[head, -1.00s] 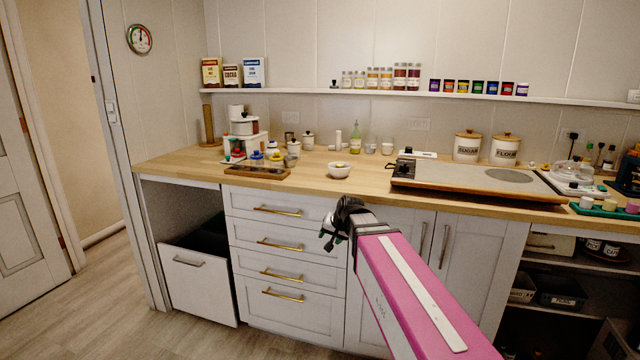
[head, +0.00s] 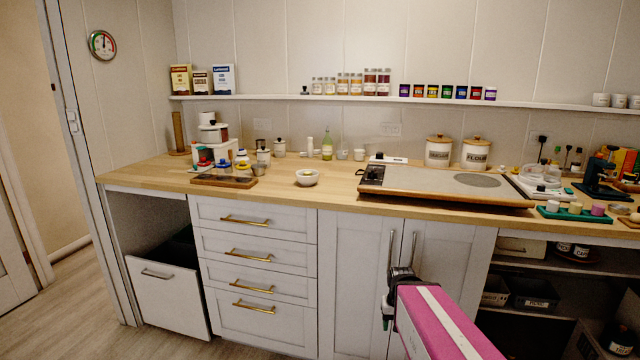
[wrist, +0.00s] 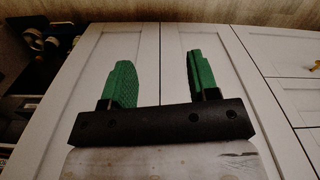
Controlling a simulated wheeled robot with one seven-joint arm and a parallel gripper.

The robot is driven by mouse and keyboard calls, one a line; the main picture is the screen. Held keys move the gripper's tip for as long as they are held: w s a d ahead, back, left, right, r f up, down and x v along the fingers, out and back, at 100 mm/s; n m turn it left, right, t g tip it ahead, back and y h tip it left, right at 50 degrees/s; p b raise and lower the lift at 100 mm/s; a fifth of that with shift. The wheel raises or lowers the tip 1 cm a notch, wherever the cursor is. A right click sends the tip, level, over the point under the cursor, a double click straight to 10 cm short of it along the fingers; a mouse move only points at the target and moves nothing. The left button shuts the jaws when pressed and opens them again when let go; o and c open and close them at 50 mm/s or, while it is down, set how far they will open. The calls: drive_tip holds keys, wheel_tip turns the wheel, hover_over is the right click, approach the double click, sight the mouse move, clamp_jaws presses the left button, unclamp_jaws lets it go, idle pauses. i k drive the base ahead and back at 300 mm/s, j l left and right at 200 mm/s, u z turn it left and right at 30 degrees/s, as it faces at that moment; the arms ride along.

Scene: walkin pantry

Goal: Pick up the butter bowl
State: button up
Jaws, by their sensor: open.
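A small white bowl (head: 307,178) with something yellow in it stands upright on the wooden counter, near its front edge; I take it for the butter bowl. My gripper (head: 388,312) is below the counter top, in front of the white cabinet doors, lower and to the right of the bowl. In the wrist view my gripper (wrist: 160,80) has its two green fingers apart, with nothing between them, facing the cabinet doors. The bowl does not show in the wrist view.
A wooden tray (head: 224,181) with small items lies left of the bowl. A large flat board (head: 440,182) with a dark fitting lies to its right. Sugar (head: 439,151) and flour canisters (head: 475,153) stand behind. Counter around the bowl is mostly bare.

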sight(307, 177)
drive_tip(key=j+z, duration=0.25)
drive_tip(key=z, duration=0.2)
drive_tip(key=j+z, duration=0.3)
drive_tip(key=z, duration=0.15)
drive_tip(key=k+j+z, duration=0.1)
drive_tip(key=j, duration=0.3)
drive_tip(key=k+j+z, duration=0.15)
drive_tip(key=j, duration=0.25)
drive_tip(key=k+j+z, duration=0.1)
drive_tip(key=j, duration=0.25)
drive_tip(key=k+j+z, duration=0.1)
drive_tip(key=j, duration=0.25)
drive_tip(key=k+j+z, duration=0.1)
drive_tip(key=j, duration=0.25)
drive_tip(key=k, duration=0.1)
